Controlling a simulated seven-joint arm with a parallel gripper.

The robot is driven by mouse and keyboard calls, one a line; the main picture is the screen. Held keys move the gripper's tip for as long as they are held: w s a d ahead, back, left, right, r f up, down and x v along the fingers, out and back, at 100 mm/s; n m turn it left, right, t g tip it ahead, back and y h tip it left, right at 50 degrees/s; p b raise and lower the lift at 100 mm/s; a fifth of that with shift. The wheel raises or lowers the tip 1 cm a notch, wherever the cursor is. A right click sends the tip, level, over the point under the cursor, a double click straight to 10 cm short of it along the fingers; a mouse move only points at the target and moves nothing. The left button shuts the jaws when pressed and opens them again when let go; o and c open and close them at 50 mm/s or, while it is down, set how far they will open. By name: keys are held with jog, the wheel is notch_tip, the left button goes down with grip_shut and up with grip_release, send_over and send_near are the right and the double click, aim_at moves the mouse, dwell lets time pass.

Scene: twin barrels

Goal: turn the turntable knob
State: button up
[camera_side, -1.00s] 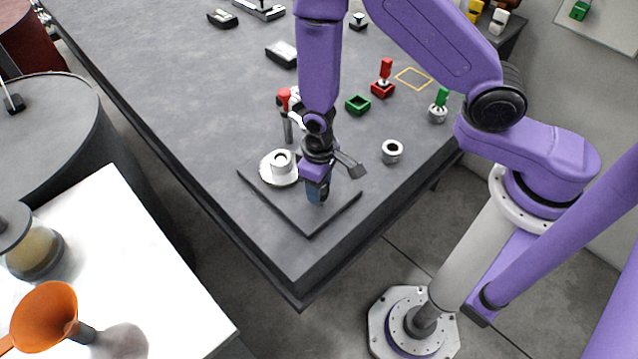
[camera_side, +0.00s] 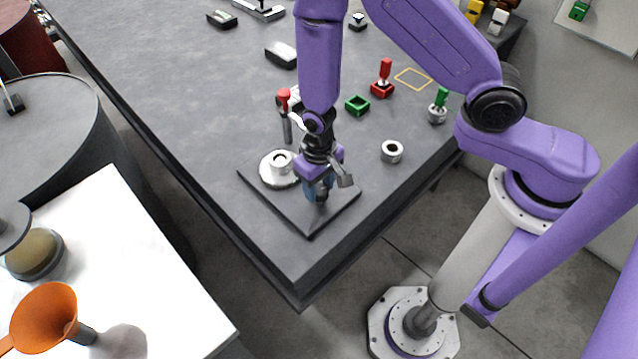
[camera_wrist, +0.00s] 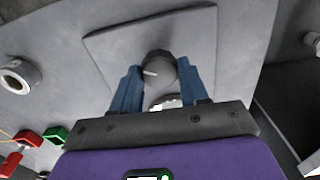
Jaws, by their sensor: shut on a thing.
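The knob (camera_wrist: 158,68) is dark and round with a white pointer line. It stands on a flat dark grey base plate (camera_side: 306,223), which also shows in the wrist view (camera_wrist: 112,42). My gripper (camera_side: 320,194) points down at the plate's near right part. In the wrist view its blue fingers (camera_wrist: 158,76) sit on either side of the knob, shut on it. The white turntable disc (camera_side: 270,176) with a short round hub lies on the plate, left of my gripper. Fingers hide most of the knob in the side view.
A grey ring-shaped part (camera_side: 392,151) stands right of the plate. A red-topped lever (camera_side: 285,115) stands close behind my gripper. Green (camera_side: 357,105) and red (camera_side: 382,88) blocks are farther back. The table's front corner is close to the plate.

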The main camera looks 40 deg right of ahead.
aim_at(319, 188)
jog(key=o, duration=1.1)
jog(key=shift+c, duration=0.2)
jog(key=shift+r, duration=0.15)
jog(key=shift+a+r, duration=0.1)
jog(key=shift+r, duration=0.4)
notch_tip(319, 188, up, 16)
